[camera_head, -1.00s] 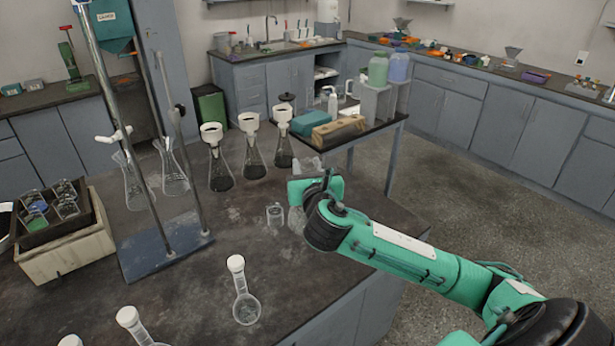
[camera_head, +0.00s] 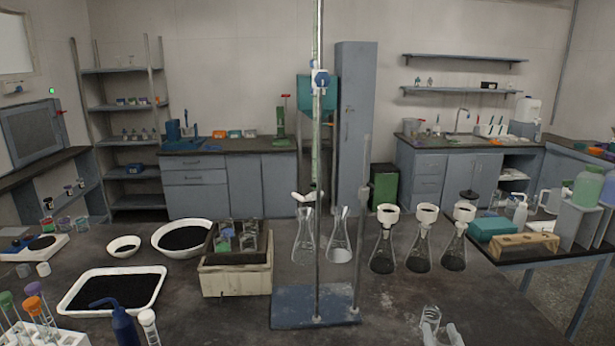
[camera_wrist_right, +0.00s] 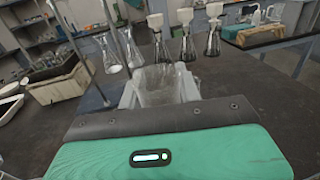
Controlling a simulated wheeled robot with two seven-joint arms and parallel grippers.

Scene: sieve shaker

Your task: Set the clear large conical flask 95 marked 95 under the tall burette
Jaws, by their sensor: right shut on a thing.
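My right gripper (camera_head: 441,331) shows only partly at the bottom edge of the head view. In the right wrist view its two pale fingers are shut on a clear glass vessel (camera_wrist_right: 160,86). No mark is readable on it, and its lower part is hidden. The tall burette (camera_head: 317,135) stands upright on a stand with a blue base plate (camera_head: 300,307), to the left of my gripper. Two clear conical flasks, one left (camera_head: 303,245) and one right (camera_head: 340,243), appear at the stand, behind its plate. My left gripper is not in view.
Several funnel-topped flasks (camera_head: 420,245) stand right of the burette stand. A tan box (camera_head: 236,280) of small beakers is left of it. A white tray (camera_head: 112,291) and blue bottle (camera_head: 124,325) are further left. Bare bench lies between the plate and my gripper.

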